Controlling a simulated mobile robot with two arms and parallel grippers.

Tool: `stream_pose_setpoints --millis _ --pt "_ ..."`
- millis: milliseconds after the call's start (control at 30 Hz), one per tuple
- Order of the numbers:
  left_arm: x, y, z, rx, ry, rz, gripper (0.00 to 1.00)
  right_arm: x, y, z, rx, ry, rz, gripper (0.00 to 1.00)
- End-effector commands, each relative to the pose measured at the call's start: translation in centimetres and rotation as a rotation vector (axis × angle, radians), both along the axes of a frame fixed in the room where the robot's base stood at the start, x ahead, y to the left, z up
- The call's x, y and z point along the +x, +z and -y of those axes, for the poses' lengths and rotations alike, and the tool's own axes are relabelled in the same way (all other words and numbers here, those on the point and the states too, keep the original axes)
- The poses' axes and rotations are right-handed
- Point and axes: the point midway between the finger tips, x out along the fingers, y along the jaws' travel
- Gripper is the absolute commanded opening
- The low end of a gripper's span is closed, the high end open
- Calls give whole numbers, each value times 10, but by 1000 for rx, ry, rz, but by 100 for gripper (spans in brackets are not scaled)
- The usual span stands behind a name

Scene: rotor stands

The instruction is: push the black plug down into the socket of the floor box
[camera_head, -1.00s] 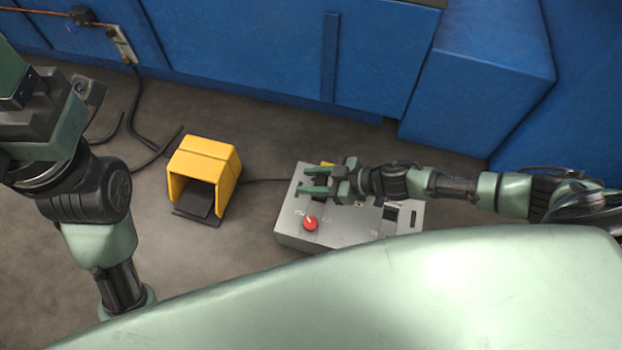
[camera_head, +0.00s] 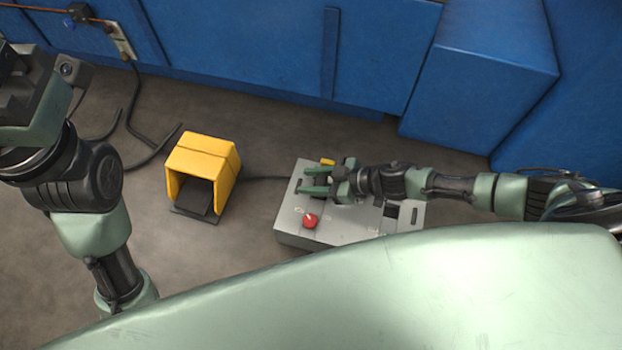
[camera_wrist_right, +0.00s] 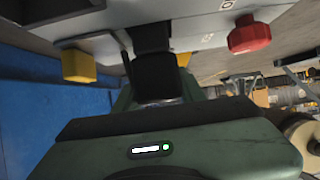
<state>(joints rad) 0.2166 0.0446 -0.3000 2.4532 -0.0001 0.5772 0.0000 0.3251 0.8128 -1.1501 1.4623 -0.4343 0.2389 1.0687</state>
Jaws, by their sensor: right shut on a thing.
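The floor box is a grey metal box (camera_head: 290,226) on the floor, with a red knob (camera_head: 310,221) and a small yellow part (camera_head: 327,162) on top. My right gripper (camera_head: 312,181) reaches in from the right, low over the box top. It is shut on the black plug, which its fingers hide in the head view. In the right wrist view the black plug (camera_wrist_right: 151,38) stands between the fingers, against the box face. The socket is hidden, so I cannot tell how deep the plug sits. My left gripper (camera_head: 22,100) is at the left edge, its fingers cut off.
A yellow hooded foot pedal (camera_head: 205,158) stands left of the box, with a black cable running to the box. Blue cabinets (camera_head: 250,50) line the back. Black cables (camera_head: 135,125) lie on the floor at left. Floor between pedal and box is otherwise clear.

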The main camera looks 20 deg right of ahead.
Motion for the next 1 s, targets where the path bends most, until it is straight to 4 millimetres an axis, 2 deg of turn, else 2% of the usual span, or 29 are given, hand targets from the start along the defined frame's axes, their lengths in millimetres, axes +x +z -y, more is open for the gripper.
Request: stream_pose_setpoints --millis 600,1000 --pt "-1 1 1 4 1 8 58 0 -11 -1 1 0 0 0" --pt "-3 2 1 3 1 14 58 0 -12 -1 1 0 1 0"
